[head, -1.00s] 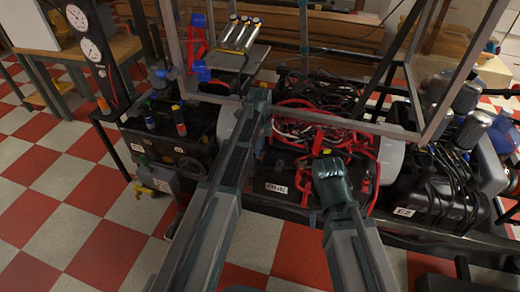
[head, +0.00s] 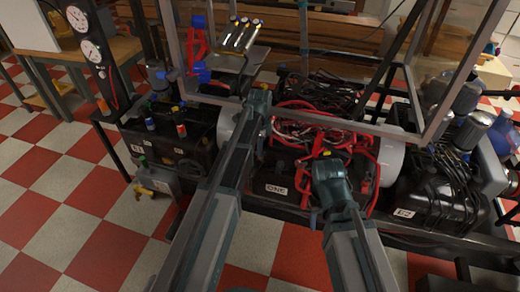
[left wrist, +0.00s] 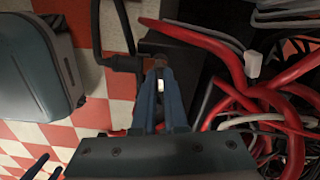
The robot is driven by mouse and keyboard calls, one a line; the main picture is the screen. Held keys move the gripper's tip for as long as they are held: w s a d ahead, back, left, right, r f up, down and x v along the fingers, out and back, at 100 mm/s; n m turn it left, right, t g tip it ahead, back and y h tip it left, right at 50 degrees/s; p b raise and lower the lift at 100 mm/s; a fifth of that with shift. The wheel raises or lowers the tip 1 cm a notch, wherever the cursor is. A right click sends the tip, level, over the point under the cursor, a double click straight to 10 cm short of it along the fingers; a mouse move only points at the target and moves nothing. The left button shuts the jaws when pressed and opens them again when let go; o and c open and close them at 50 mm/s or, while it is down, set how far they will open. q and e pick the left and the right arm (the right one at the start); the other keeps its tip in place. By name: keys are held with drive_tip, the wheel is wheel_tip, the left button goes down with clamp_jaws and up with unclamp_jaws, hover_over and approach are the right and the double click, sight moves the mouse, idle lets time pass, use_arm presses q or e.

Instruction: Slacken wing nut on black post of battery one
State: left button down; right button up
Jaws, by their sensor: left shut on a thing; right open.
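Battery one (head: 276,189) is the black box with the "ONE" label, in the middle of the head view below red and black cables.
Red cables (head: 300,112) crowd the space behind the battery; they also lie right of the left jaws in the left wrist view (left wrist: 290,120). A clear-panelled frame (head: 300,118) crosses above. A black box labelled E2 (head: 425,205) stands right. Checkered floor lies in front.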

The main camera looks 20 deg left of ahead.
use_arm(q)
drive_tip(key=n, duration=0.4)
drive_tip(key=shift+n, duration=0.3)
drive_tip(key=n, duration=0.4)
drive_tip(key=shift+n, duration=0.3)
drive_tip(key=n, duration=0.4)
drive_tip(key=shift+n, duration=2.5)
drive_tip(key=c, duration=1)
unclamp_jaws()
drive_tip(key=shift+o, duration=0.2)
